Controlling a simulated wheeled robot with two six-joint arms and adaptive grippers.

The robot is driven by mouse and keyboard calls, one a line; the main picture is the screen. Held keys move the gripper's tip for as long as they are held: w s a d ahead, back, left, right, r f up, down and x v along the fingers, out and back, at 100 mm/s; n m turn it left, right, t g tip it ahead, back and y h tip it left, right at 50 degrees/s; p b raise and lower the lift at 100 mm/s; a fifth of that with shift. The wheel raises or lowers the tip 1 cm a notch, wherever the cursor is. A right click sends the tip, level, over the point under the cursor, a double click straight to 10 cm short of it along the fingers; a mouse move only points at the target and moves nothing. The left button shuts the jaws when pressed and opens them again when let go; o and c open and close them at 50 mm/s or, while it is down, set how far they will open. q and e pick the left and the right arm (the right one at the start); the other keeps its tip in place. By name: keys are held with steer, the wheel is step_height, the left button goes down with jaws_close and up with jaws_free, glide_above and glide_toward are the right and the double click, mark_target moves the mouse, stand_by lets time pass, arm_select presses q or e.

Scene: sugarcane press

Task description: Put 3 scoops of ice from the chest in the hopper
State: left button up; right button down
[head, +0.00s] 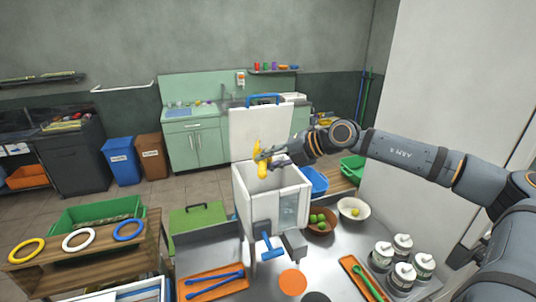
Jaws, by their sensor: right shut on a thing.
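A white open-topped box (245,202) stands on the metal table, with a raised white lid or panel (260,130) behind it. It has a clear window on its front right side and a blue T-shaped handle (268,248) below. I cannot tell for sure whether it is the hopper. My right gripper (270,157) is over the box's opening, shut on a yellow scoop (261,170) that hangs steeply tilted. Whether the scoop holds ice is too small to tell. A white and blue edge (135,293), perhaps the chest, is cut off at bottom left. My left gripper is out of view.
White-lidded jars (383,252), a brown bowl (320,225) of green fruit and a white bowl (354,210) stand right of the box. An orange tray (215,288) with blue tongs lies front left. A wooden stand (90,250) holds colored rings at left.

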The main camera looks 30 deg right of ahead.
steer(key=r+g+p, duration=0.1)
steer(key=p, duration=0.4)
steer(key=shift+a+h, duration=0.1)
steer(key=shift+h, duration=0.3)
steer(key=shift+w+f+n+h+b, duration=0.1)
steer(key=shift+f+n+h+b, duration=0.25)
steer(key=shift+b, duration=0.35)
steer(key=shift+r+g+b, duration=0.1)
steer(key=shift+g+b, duration=0.25)
steer(key=shift+g, duration=0.05)
steer(key=shift+w+a+r+g+h+p, duration=0.15)
steer(key=shift+r+g+h+p, duration=0.2)
steer(key=shift+r+p, duration=0.45)
steer(key=shift+a+f+n+h+p, duration=0.15)
steer(key=shift+a+n+h+p, duration=0.15)
steer(key=shift+p, duration=0.15)
steer(key=shift+d, duration=0.1)
